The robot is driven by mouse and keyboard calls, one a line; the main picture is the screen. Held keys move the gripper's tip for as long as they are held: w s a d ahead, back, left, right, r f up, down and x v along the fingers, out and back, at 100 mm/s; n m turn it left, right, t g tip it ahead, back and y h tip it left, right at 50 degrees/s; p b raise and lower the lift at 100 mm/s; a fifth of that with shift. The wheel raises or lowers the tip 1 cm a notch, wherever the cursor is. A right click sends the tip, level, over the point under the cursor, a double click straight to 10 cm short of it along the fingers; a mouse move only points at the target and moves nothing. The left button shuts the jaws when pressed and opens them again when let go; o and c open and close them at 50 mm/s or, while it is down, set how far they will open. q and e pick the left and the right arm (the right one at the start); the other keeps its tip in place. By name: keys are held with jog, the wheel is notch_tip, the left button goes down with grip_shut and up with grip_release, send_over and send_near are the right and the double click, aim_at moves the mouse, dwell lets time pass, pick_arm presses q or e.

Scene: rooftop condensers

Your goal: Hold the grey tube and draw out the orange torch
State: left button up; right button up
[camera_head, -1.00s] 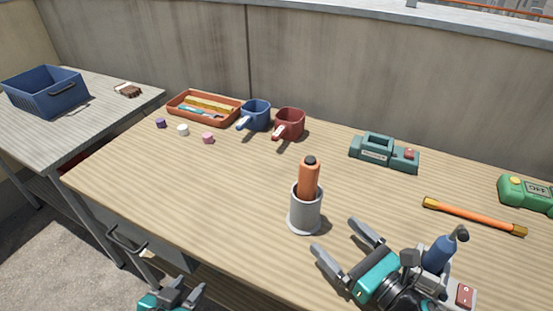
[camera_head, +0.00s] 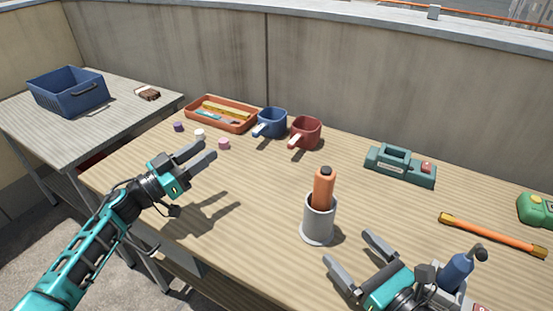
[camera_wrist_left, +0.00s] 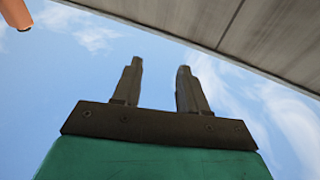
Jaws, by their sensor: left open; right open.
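The grey tube (camera_head: 318,224) stands upright on the wooden table, right of the middle in the head view. The orange torch (camera_head: 323,188) stands in it with its upper part and dark tip showing; its lower part is hidden inside the tube. My left gripper (camera_head: 207,152) is open and empty above the table, to the left of the tube and apart from it. My right gripper (camera_head: 350,257) is open and empty, just right of and nearer than the tube.
Behind stand an orange tray (camera_head: 243,128), a blue mug (camera_head: 270,124) and a red mug (camera_head: 305,134). A teal device (camera_head: 399,167), an orange rod (camera_head: 490,234), a blue torch-like tool (camera_head: 457,270) and a green case (camera_head: 536,209) lie right. Small caps (camera_head: 223,144) sit left.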

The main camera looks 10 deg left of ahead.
aim_at(313, 210)
jog(key=shift+w+a, duration=0.1)
pick_arm(q)
jog(key=d+r+m+g+y, duration=0.1)
jog(key=d+m+g, duration=0.6)
jog(key=d+g, duration=0.2)
jog(key=s+d+r+m+g+y, duration=0.1)
jog(key=d+m+g, duration=0.6)
jog(key=d+g, duration=0.2)
jog(key=shift+s+d+r+g, duration=0.3)
jog(key=shift+r+g, duration=0.05)
jog(key=shift+g, duration=0.35)
pick_arm(e)
jog(key=x, duration=1.2)
jog(key=shift+w+a, duration=0.2)
jog(key=shift+a, duration=0.1)
jog(key=shift+c, duration=0.3)
jog(key=c, duration=1)
pick_arm(q)
jog(key=shift+o, duration=0.3)
